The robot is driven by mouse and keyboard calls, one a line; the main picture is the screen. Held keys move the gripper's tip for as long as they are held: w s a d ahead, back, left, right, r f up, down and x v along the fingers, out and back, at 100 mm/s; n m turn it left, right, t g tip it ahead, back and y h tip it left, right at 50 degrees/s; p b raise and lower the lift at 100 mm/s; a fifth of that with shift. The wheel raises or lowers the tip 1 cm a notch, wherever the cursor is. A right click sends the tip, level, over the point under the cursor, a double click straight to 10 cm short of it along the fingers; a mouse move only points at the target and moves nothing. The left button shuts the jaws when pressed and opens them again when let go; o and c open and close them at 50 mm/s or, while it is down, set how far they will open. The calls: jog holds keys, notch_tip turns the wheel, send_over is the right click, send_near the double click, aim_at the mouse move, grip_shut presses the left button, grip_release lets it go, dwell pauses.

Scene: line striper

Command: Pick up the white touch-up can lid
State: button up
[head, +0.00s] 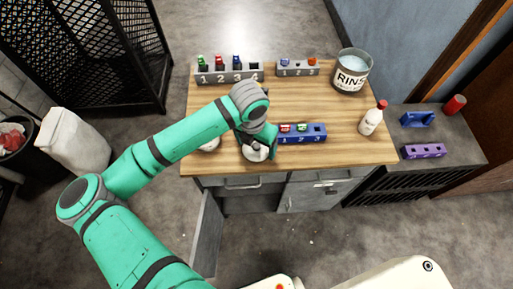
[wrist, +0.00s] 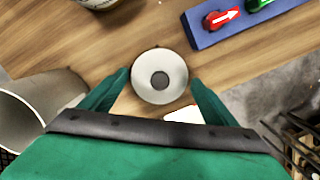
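The white touch-up can lid (wrist: 146,87) is a round white disc with a grey round centre in the wrist view. It lies between the two fingers of my gripper (wrist: 158,82). One finger stands on each side of it, with narrow gaps that suggest the fingers are open around it and not pressing. In the head view my gripper (head: 256,142) is low over the front edge of the wooden table, and the lid (head: 254,154) shows partly under it. The fingertips' exact height against the lid is hard to tell.
A blue numbered rack (head: 304,133) with small red and green pieces stands close right of my gripper. A white round item (head: 209,145) is partly hidden by my arm. A white bottle (head: 371,120) and a RINSE can (head: 351,72) stand farther right. The wooden table (head: 300,100) is clear behind the blue rack.

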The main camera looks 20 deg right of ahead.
jog(key=c, duration=0.6)
jog(key=shift+w, duration=0.1)
jog(key=shift+c, duration=0.2)
